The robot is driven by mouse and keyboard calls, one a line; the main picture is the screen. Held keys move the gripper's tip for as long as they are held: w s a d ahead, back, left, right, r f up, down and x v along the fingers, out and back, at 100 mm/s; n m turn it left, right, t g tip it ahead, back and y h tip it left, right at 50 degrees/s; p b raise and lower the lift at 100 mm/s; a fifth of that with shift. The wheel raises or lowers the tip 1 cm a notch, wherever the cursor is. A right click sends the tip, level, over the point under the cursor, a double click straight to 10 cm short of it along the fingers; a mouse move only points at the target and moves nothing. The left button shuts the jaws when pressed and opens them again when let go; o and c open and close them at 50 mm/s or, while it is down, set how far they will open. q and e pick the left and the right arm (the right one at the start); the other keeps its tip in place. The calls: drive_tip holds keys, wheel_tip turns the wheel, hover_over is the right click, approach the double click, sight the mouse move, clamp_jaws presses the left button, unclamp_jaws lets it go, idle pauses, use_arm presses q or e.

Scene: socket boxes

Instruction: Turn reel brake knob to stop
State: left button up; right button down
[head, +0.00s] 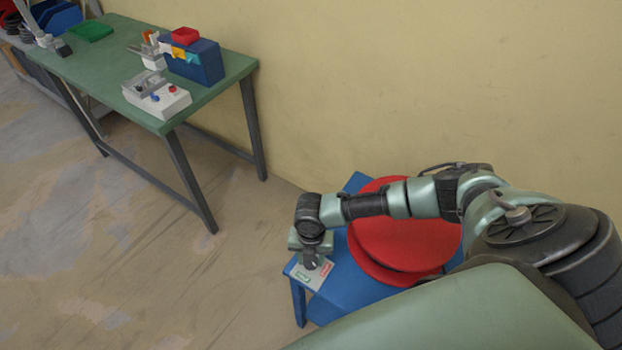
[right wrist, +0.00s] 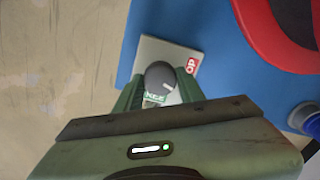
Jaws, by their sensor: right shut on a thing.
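The reel brake knob (right wrist: 160,75) is a dark round knob with a pale mark, on a light plate (right wrist: 152,50). A red label ending in "OP" (right wrist: 192,65) is at the plate's right, and a green label (right wrist: 154,98) lies below the knob. My right gripper (right wrist: 160,84) is shut on the knob, a green finger at each side. In the head view the right gripper (head: 311,262) points down at the plate (head: 306,274), hiding most of the knob. My left gripper is not in view.
The plate is on a blue stand (head: 345,285) beside a red reel (head: 395,235), which my right arm passes over. A green table (head: 110,75) with boxes stands at the upper left, by the wall. The floor between is clear.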

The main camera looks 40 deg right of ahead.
drive_tip(key=n, duration=0.3)
drive_tip(key=shift+a, duration=0.1)
drive_tip(key=shift+n, duration=0.5)
drive_tip(key=c, duration=0.9)
unclamp_jaws()
wheel_tip(320, 180, up, 8)
drive_tip(key=shift+f+b, duration=0.1)
drive_tip(key=shift+b, duration=0.3)
